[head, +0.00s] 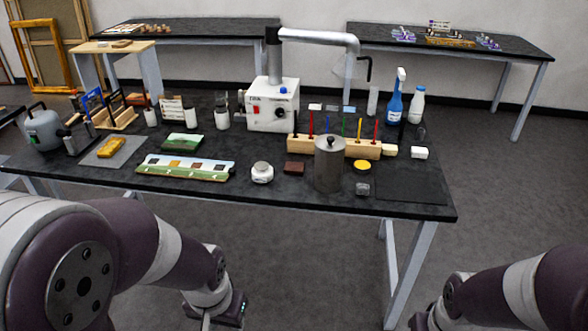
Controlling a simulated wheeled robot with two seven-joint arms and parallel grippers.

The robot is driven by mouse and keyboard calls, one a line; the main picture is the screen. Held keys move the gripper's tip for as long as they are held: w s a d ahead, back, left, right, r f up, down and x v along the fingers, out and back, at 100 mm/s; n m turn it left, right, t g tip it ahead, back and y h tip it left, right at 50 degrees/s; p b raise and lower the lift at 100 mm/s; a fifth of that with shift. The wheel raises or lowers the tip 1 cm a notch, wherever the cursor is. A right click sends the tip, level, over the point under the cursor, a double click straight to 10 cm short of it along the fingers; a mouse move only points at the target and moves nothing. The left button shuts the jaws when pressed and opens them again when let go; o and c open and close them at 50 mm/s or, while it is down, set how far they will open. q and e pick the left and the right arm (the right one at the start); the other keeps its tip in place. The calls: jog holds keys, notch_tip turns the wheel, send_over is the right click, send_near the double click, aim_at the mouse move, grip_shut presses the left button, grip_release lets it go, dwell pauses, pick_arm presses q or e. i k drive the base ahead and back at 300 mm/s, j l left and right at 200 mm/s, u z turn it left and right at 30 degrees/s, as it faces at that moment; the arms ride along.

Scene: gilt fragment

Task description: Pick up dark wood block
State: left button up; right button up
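A small dark reddish-brown block (294,168), which looks like the dark wood block, lies flat on the black workbench (240,196). It sits between a round white-lidded jar (262,173) and a grey metal canister (329,165), apart from both. My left gripper (212,320) is low in front of the bench, below and left of the block, and its fingertips are cut off by the bottom edge. My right gripper (421,321) is only partly in view at the bottom right, also away from the bench. Neither shows whether it is open or shut.
Behind the block stand a white control box (272,104) with an extraction arm and a wooden rack (364,148) of coloured tools. A painted strip (186,167) lies to the left, a yellow-lidded tin (362,166) right of the canister. The bench's front edge near the block is clear.

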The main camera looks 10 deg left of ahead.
aim_at(290, 167)
jog(key=z, duration=0.25)
jog(key=i+j+z, duration=0.1)
jog(key=z, duration=0.3)
jog(key=i+j+z, duration=0.1)
jog(key=j+z, duration=0.55)
jog(key=z, duration=0.15)
jog(key=j+z, duration=0.5)
jog(key=j, duration=0.5)
jog(key=k+j+z, duration=0.1)
jog(key=j, duration=0.45)
jog(key=k+j+z, duration=0.1)
jog(key=j, duration=0.5)
jog(key=k+j+z, duration=0.1)
jog(key=j, duration=0.5)
